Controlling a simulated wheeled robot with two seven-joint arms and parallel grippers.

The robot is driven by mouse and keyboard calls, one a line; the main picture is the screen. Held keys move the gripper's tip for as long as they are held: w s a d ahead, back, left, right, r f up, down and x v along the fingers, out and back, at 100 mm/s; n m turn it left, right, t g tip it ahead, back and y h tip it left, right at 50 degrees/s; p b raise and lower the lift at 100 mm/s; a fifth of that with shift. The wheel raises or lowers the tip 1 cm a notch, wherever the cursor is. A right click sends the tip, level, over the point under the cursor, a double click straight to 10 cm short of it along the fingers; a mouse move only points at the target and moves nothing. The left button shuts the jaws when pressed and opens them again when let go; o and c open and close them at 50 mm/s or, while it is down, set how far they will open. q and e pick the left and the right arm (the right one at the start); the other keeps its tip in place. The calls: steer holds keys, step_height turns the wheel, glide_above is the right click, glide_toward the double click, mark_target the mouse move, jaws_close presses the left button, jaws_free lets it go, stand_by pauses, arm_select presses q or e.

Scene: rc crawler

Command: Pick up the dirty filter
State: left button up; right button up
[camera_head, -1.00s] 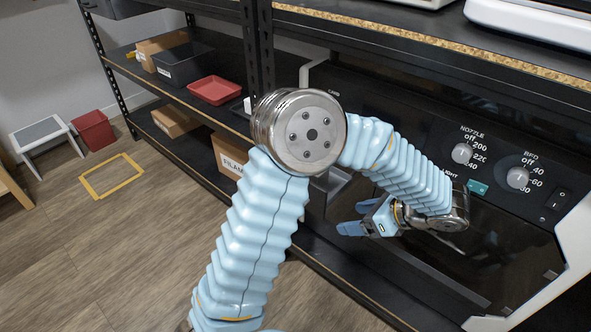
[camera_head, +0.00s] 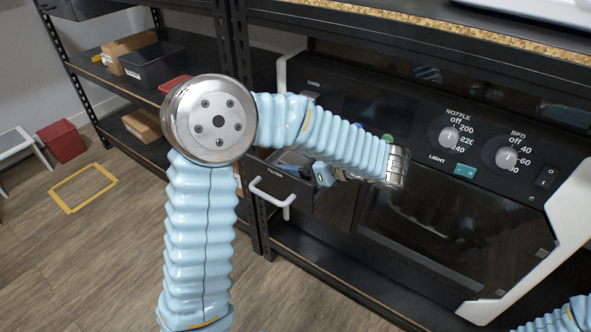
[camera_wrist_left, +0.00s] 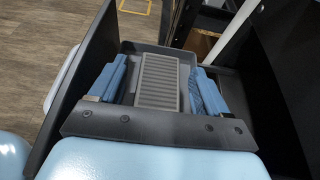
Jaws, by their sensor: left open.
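The filter (camera_wrist_left: 158,82) is a grey, ribbed rectangular block lying in the open drawer in the left wrist view. The dark drawer (camera_head: 278,189), labelled FILTER and with a white handle, is pulled out from the printer's front. My left gripper (camera_head: 296,165) reaches into it. In the left wrist view, the left gripper's (camera_wrist_left: 158,72) two blue fingers are open, one on each side of the filter. In the head view the filter is hidden by the drawer front and my arm. My right gripper is out of view.
The printer's control panel (camera_head: 485,150) with knobs is right of the drawer. A wooden-edged shelf (camera_head: 480,33) runs above. Side shelves hold a black bin (camera_head: 152,64) and cardboard boxes. Open floor (camera_head: 100,245) lies at the left.

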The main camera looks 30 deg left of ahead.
arm_select(q)
steer(key=x, duration=0.2)
steer(key=shift+a+f, duration=0.15)
steer(key=shift+a, duration=0.1)
steer(key=c, duration=1.1)
steer(key=shift+o, duration=0.2)
